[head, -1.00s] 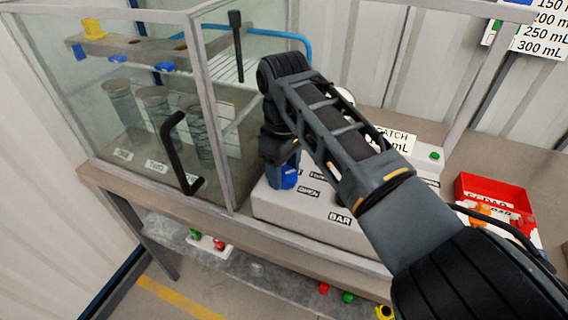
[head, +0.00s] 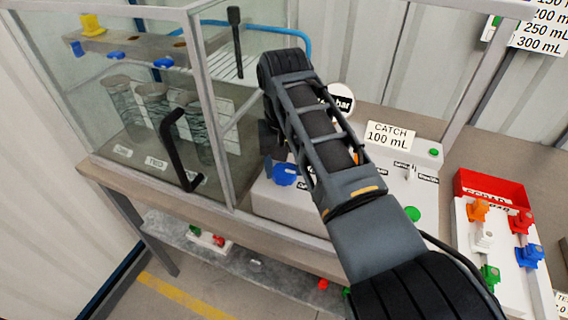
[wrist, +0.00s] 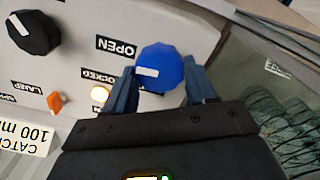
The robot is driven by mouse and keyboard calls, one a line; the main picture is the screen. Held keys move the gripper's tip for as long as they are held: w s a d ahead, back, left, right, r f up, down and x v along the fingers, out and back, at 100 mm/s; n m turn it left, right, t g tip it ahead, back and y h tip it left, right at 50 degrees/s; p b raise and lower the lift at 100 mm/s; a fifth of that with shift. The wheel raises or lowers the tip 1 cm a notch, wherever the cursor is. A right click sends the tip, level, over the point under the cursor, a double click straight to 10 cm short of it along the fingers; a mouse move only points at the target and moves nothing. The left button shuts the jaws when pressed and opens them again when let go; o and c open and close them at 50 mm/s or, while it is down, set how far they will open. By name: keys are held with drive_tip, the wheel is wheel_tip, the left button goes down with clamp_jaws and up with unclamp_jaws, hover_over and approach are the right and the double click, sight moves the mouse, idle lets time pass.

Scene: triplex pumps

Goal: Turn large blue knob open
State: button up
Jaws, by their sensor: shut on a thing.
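The large blue knob (wrist: 161,67) is faceted, with a white pointer line that points left in the wrist view. It sits on the pale panel between my two blue fingers. My gripper (wrist: 162,82) is shut on it, one finger on each side. The OPEN label (wrist: 116,47) is up and left of the knob. A second label ending in "OCKED" (wrist: 98,77) is left of it, partly hidden by a finger. In the head view the blue knob (head: 285,174) shows at the panel's left, beside my arm, and my fingers are mostly hidden.
A black knob (wrist: 34,33), an orange switch (wrist: 55,101) and a lit lamp (wrist: 100,94) are on the same panel. A glass case (head: 217,110) with a black handle (head: 178,150) stands close left. A red bin (head: 495,190) and a valve board (head: 508,250) are at the right.

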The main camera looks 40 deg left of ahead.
sight(284, 169)
drive_tip(key=shift+w+r+m, duration=0.1)
drive_tip(key=shift+r+m, duration=0.1)
drive_tip(key=shift+m, duration=0.3)
drive_tip(key=o, duration=1)
drive_tip(key=shift+f, duration=0.1)
drive_tip(key=shift+o, duration=0.2)
wheel_tip(284, 169, up, 8)
drive_tip(key=shift+f+b, duration=0.1)
drive_tip(key=shift+b, duration=0.6)
